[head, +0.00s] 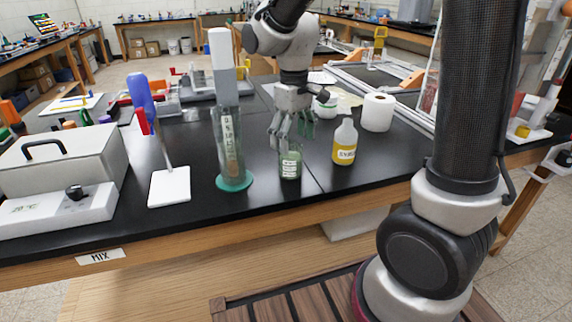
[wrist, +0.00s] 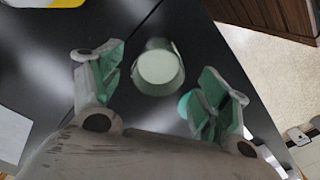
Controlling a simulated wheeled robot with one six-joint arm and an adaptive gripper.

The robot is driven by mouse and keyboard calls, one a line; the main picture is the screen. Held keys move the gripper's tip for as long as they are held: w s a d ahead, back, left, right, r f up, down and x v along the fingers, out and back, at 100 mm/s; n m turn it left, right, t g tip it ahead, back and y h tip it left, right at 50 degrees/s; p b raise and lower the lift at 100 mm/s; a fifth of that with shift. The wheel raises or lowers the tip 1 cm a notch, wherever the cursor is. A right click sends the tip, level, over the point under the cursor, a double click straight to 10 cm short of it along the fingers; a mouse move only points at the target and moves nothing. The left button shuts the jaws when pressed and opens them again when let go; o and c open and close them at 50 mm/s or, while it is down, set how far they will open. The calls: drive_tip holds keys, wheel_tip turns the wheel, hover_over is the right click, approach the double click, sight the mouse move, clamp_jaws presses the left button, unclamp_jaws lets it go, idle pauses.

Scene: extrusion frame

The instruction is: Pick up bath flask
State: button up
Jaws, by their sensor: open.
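The bath flask appears to be the small jar-like vessel (head: 290,164) with a pale label and greenish body; I cannot read its label. It stands upright on the black bench near the front edge. My gripper (head: 290,136) is open just above it, pointing down. In the wrist view, the round pale top of the vessel (wrist: 160,68) shows between the two spread green-padded fingers, a little above their middle. The fingers do not appear to touch it.
A tall clear cylinder with a teal base (head: 234,182) stands close on the left. A yellow-filled wash bottle (head: 344,145) stands close on the right. A paper roll (head: 377,112) is behind it. A white-based stand (head: 170,190) and a grey lidded box (head: 62,160) are farther left.

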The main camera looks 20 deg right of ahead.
sight(292, 162)
wheel_tip(292, 162, down, 8)
drive_tip(key=shift+w+r, duration=0.1)
drive_tip(key=c, duration=1.1)
